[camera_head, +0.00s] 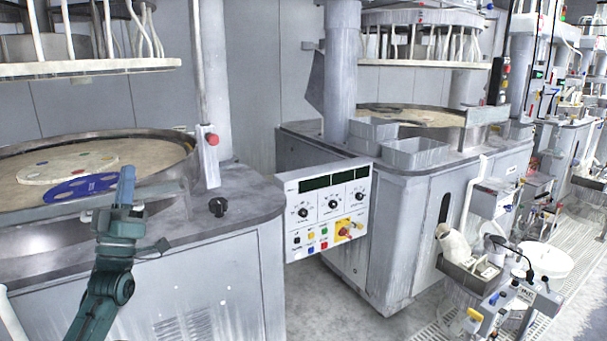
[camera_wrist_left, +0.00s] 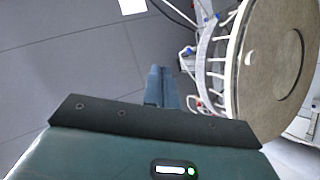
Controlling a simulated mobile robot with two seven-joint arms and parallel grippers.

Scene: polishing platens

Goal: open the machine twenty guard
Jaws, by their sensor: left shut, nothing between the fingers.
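My left gripper (camera_head: 126,172) stands upright at the front edge of the near left machine, its two fingers together and empty. The fingers also show shut in the left wrist view (camera_wrist_left: 160,86). A grey metal guard panel (camera_head: 164,190) crosses the front rim of that machine's round basin, directly by the fingers. The gripper overlaps it in the picture, and I cannot tell whether they touch. The second machine has a similar grey panel (camera_head: 487,114). No number is readable, so I cannot tell which machine is twenty. My right gripper is not in view.
A blue carrier disc (camera_head: 80,188) lies on the left machine's platen. A red-topped post (camera_head: 211,150) and a black knob (camera_head: 218,207) stand to the gripper's right. A control panel (camera_head: 327,215) hangs between the machines. The wrist view shows a large round disc (camera_wrist_left: 258,65) at right.

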